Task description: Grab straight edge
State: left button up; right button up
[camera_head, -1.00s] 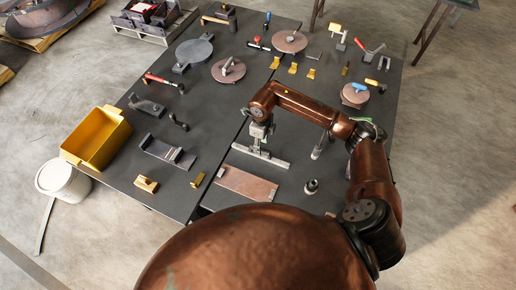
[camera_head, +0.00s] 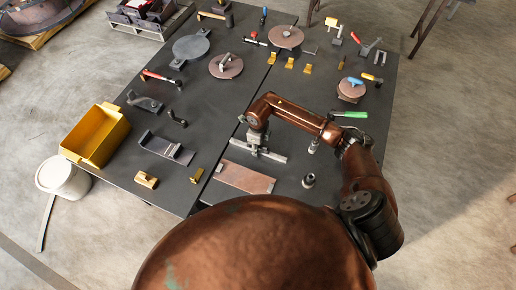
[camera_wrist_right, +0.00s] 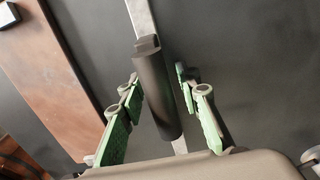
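The straight edge (camera_head: 274,157) is a long pale grey bar lying on the dark table, just beyond a copper-coloured plate. In the right wrist view its bar (camera_wrist_right: 142,16) runs up the picture and a dark round handle (camera_wrist_right: 157,90) stands on it. My right gripper (camera_head: 256,143) is over the middle of the bar. In the wrist view its green-padded fingers (camera_wrist_right: 158,92) are open, one on each side of the handle, with gaps visible on both sides. The lower part of the bar is partly hidden by the handle and gripper. My left gripper is not in view.
The copper-coloured plate (camera_head: 244,178) lies close in front of the straight edge. A small dark round piece (camera_head: 308,181) and a green-handled tool (camera_head: 350,114) are to the right. A yellow bin (camera_head: 118,132) stands at the left. The table between has free room.

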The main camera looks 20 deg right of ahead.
grip_shut()
jog(key=shift+w+r, duration=0.1)
dwell(0.6)
